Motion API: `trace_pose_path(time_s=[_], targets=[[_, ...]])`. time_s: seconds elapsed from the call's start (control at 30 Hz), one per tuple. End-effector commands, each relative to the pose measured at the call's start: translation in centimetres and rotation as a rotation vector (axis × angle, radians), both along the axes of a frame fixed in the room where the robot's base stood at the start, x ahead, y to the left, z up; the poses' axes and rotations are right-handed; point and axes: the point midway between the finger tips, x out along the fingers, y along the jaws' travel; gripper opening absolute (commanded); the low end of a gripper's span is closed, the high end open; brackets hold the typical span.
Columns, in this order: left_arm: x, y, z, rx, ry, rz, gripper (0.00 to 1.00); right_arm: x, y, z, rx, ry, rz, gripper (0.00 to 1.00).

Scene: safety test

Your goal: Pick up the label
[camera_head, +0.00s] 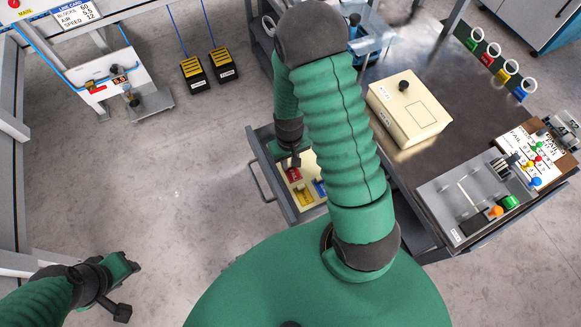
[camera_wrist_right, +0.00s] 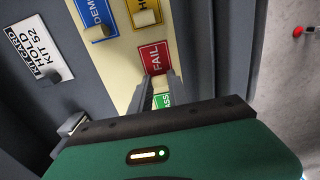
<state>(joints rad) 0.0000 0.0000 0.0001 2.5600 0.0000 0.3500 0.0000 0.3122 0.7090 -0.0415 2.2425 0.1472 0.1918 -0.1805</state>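A red FAIL label (camera_wrist_right: 153,57) lies on the cream floor of the open drawer (camera_head: 264,150); it also shows in the head view (camera_head: 293,174). Beside it are a yellow HOLD label (camera_wrist_right: 146,14), a blue DEMO label (camera_wrist_right: 94,16) and a partly hidden green PASS label (camera_wrist_right: 162,101). The blue (camera_head: 320,187) and yellow (camera_head: 304,194) ones show in the head view. My right gripper (camera_wrist_right: 160,77) points down at the lower end of the red label, fingers apart. Contact with its tab is unclear. My left gripper (camera_head: 128,288) is low at the left, away from the drawer.
A white KIT CARD HOLD KIT 52 tag (camera_wrist_right: 38,50) is beside the drawer's cream floor. The dark metal table (camera_head: 440,90) bears a cream box (camera_head: 408,108) and a grey fixture (camera_head: 475,198). Drawer walls stand close around my right gripper.

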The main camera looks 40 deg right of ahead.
Motion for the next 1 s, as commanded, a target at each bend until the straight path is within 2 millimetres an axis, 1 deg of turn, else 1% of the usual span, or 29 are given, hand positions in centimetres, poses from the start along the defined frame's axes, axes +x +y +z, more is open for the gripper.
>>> trace_pose_path(time_s=[0.03, 0.07, 0.1, 0.37, 0.47, 0.57, 0.7, 0.8, 0.9, 1.0], targets=[[0.0, 0.0, 0.0, 0.0, 0.0, 0.0, 0.36, 0.0, 0.0, 0.0, 0.0, 0.0, 0.0, 0.05], [0.0, 0.0, 0.0, 0.0, 0.0, 0.0, 0.36, 0.0, 0.0, 0.0, 0.0, 0.0, 0.0, 0.01], [0.0, 0.0, 0.0, 0.0, 0.0, 0.0, 0.36, 0.0, 0.0, 0.0, 0.0, 0.0, 0.0, 0.0], [0.0, 0.0, 0.0, 0.0, 0.0, 0.0, 0.36, 0.0, 0.0, 0.0, 0.0, 0.0, 0.0, 0.0], [0.0, 0.0, 0.3, 0.0, 0.0, 0.0, 0.36, 0.0, 0.0, 0.6, 0.0, -0.001, 0.001, 0.0], [0.0, 0.0, 1.0, 0.0, 0.0, 0.0, 0.36, 0.1, 0.0, 2.4, -0.002, -0.004, 0.001, 0.0], [0.0, 0.0, 2.2, 0.0, 0.0, 0.0, 0.36, 0.1, 0.0, 6.1, -0.003, -0.005, 0.002, 0.0], [0.0, 0.0, 2.8, 0.0, 0.0, 0.0, 0.36, 0.1, 0.0, 8.3, -0.002, -0.003, 0.001, 0.0], [0.0, 0.0, 3.2, 0.0, 0.0, 0.0, 0.36, 0.0, 0.0, 9.6, -0.001, -0.001, 0.0, 0.0], [0.0, 0.0, 3.2, 0.0, 0.0, 0.0, 0.36, 0.0, 0.0, 10.1, -0.001, 0.0, 0.001, 0.0]])
